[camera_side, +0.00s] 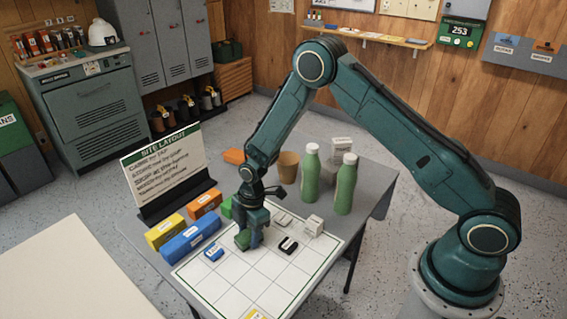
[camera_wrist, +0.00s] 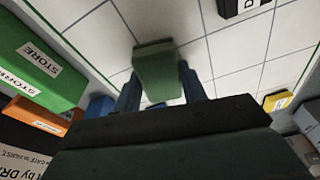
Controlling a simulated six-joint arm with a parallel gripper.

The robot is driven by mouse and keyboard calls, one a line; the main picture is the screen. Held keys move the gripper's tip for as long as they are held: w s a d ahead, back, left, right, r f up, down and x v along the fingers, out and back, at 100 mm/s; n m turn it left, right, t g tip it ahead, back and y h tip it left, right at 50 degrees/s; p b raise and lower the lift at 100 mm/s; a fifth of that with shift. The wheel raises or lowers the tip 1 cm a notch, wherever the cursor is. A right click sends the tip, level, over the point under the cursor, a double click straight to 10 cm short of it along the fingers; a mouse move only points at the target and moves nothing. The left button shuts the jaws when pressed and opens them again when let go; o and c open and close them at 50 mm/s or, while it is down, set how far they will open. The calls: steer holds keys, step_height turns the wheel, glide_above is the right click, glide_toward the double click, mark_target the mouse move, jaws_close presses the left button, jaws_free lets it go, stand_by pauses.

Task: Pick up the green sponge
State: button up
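The green sponge (camera_side: 242,240) is a small green block over the white gridded board (camera_side: 262,292) on the grey table. In the wrist view the sponge (camera_wrist: 157,70) sits between my gripper's two blue-green fingers, which appear to touch its sides. My gripper (camera_side: 250,232) points down at the board in the side view and appears shut on the sponge. The lower part of the sponge is partly hidden by the fingers. I cannot tell whether the sponge rests on the board or is slightly above it.
A blue box (camera_side: 190,240), yellow box (camera_side: 165,231) and orange box (camera_side: 204,204) line the board's left edge. A blue item (camera_side: 214,252), black item (camera_side: 288,245) and white block (camera_side: 313,224) lie on it. Green bottles (camera_side: 310,175) and a tan cup (camera_side: 288,168) stand behind.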

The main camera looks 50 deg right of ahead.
mark_target(248, 233)
steer(key=c, duration=0.3)
steer(key=shift+r, duration=0.2)
step_height(248, 233, up, 20)
steer(key=shift+f, duration=0.15)
stand_by(0.5)
steer(key=shift+w, duration=0.1)
stand_by(0.5)
